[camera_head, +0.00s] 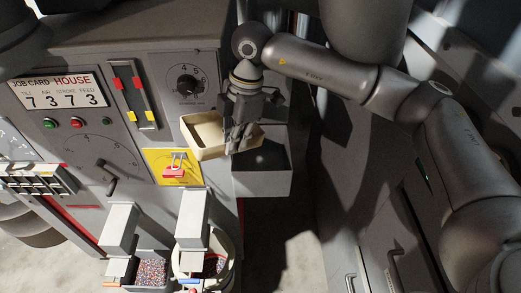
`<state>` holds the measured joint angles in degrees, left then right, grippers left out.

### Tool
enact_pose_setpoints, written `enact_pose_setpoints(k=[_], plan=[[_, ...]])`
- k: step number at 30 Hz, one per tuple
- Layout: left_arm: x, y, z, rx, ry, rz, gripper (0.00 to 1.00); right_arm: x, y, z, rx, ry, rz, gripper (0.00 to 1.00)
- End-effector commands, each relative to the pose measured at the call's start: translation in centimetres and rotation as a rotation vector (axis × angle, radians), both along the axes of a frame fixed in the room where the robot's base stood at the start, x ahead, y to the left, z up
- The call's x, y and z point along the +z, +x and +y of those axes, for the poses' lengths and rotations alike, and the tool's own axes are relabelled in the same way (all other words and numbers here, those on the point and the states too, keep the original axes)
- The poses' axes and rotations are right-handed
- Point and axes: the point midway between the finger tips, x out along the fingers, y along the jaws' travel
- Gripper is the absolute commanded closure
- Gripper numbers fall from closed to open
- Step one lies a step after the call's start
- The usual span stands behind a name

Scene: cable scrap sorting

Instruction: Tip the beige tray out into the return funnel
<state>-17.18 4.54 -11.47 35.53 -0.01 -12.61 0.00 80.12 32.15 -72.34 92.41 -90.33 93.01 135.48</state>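The beige tray (191,143) is a shallow open box in front of the grey machine's panel, in the middle of the head view. It looks tilted, and its inside looks empty where I can see it. My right gripper (235,143) reaches down over the tray's right end, with its fingers close together at the wall there. It appears shut on the tray. Just right of and below the tray is a grey open-topped box (262,184), which may be the return funnel. My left gripper is not in view.
The panel carries a dial (186,83), a crank handle (112,180) and a red latch (176,170) on a yellow plate. Below stand two pale chutes over bins of coloured granules (151,272). Grey cabinets with handles (394,268) stand at the right.

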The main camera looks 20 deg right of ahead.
Motion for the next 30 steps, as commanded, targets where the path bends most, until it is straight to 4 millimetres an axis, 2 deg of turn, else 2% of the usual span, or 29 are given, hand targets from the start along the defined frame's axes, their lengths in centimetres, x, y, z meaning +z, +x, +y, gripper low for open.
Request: enact_pose_setpoints(k=[7, 16, 30], plan=[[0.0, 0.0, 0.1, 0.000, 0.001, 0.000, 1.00, 0.6, 0.1, 0.0, -0.001, 0.004, -0.002, 1.00], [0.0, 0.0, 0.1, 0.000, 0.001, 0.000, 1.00, 3.0, 0.1, 0.0, 0.001, 0.004, -0.003, 1.00], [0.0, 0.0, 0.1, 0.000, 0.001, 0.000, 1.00, 3.1, 0.0, 0.0, 0.001, 0.004, -0.001, 1.00]])
